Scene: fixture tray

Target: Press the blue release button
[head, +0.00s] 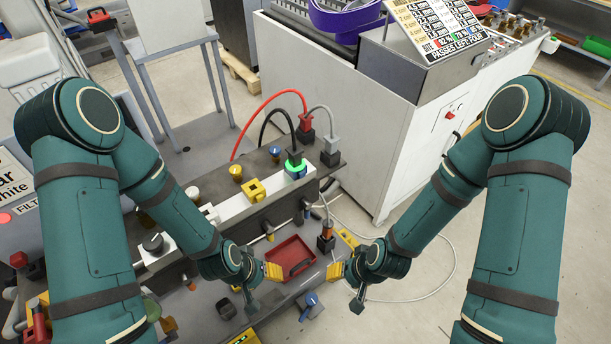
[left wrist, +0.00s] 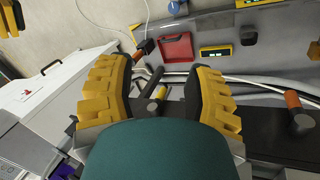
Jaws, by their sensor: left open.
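The other is a blue knob (head: 309,299) on a grey block low at the front. A blue round part also shows at the top of the left wrist view (left wrist: 177,7). My left gripper (head: 274,271) is open, with nothing between its yellow fingers (left wrist: 163,75), apart from both blue parts. My right gripper (head: 336,271) faces it; its opening is unclear.
A red tray (head: 291,257) lies between and behind the grippers. Red, black and grey cables arch over the rail near the green ring. Yellow and white knobs and a yellow block (head: 253,190) stand along the rail. A white cabinet (head: 330,110) stands behind.

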